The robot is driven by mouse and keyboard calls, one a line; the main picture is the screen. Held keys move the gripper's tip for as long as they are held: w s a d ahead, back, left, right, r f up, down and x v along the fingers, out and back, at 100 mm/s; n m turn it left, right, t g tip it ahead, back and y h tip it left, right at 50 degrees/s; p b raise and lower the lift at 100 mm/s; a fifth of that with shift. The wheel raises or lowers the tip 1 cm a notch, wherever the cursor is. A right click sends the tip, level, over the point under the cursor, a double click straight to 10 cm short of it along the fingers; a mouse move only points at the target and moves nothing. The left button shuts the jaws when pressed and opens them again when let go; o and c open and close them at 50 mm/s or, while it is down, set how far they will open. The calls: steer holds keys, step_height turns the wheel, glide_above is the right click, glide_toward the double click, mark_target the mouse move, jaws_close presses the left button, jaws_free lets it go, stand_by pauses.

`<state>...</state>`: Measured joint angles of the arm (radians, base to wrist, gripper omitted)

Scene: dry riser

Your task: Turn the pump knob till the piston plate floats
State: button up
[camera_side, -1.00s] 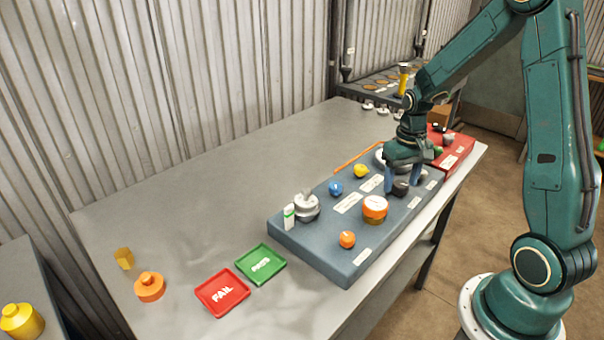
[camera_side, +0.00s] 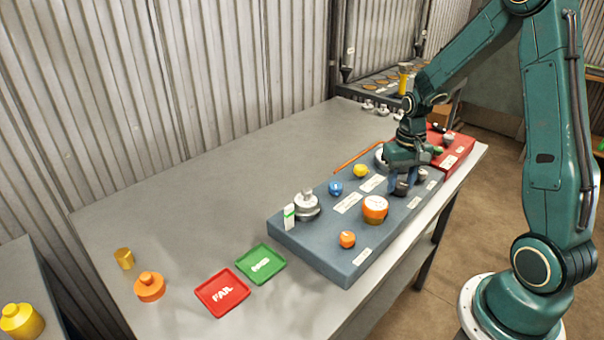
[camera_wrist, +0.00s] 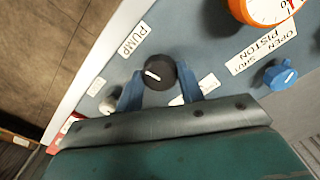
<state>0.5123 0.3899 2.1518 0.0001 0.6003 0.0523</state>
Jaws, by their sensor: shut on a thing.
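The dark pump knob (camera_wrist: 160,72), with a white pointer line, sits beside the PUMP label (camera_wrist: 133,40) in the wrist view. My gripper (camera_wrist: 161,85) is shut on it, with one blue finger on each side. In the side view my gripper (camera_side: 401,187) reaches down over the right part of the blue-grey panel (camera_side: 330,250) and partly hides the knob. A silver stepped round piece (camera_side: 306,205) stands at the panel's left end, beside a white and green marker (camera_side: 289,216). I cannot tell surely whether it is the piston plate, or whether anything floats.
An orange-rimmed gauge (camera_side: 375,209), a blue knob (camera_side: 335,188), a yellow knob (camera_side: 361,171) and an orange knob (camera_side: 347,239) stand on the panel. A red box (camera_side: 462,150) adjoins its right end. The left table half is mostly clear, with red (camera_side: 222,308) and green trays (camera_side: 275,277).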

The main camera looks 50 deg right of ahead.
mark_target(401, 183)
steer(key=shift+m, duration=0.9)
steer(key=o, duration=1)
steer(key=shift+r, duration=0.1)
step_height(401, 183, up, 14)
steer(key=shift+f, duration=0.15)
